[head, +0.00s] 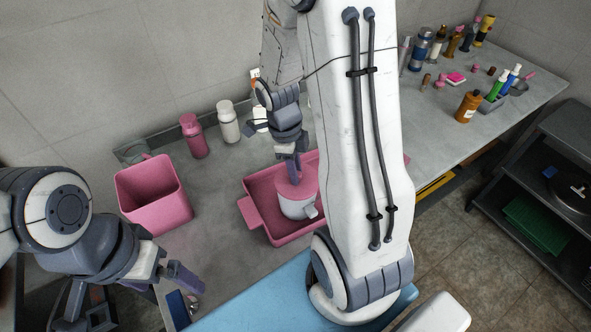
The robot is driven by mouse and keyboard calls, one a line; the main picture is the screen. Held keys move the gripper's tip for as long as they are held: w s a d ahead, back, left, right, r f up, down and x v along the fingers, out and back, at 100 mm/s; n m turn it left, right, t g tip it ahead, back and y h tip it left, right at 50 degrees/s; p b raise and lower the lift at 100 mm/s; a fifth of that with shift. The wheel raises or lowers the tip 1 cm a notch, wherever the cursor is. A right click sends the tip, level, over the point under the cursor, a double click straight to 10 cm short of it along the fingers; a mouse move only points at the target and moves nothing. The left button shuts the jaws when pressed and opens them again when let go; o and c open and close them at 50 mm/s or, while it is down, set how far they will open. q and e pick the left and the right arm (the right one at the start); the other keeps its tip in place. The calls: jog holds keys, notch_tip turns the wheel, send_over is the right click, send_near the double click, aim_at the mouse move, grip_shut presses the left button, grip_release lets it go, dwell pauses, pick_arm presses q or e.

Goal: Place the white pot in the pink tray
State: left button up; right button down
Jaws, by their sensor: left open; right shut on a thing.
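The white pot (297,207) has a pink lid (296,186) and a short white handle pointing to the lower right. It is within the outline of the pink tray (254,215); I cannot tell whether it touches the tray floor. My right gripper (296,176) comes down from above and is shut on the pot at its lid. My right arm hides the right part of the tray. My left gripper (178,279) is open and empty at the lower left, by the counter's front edge, apart from the tray.
A pink square bin (154,194) stands left of the tray. A pink bottle (193,136) and a white bottle (228,122) stand by the wall. Several bottles, including an orange one (467,107), fill the far right counter. A dark shelf (545,170) stands at right.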

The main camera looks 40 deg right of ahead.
jog(key=shift+f, duration=0.3)
jog(key=shift+f, duration=0.15)
jog(key=c, duration=0.7)
grip_release()
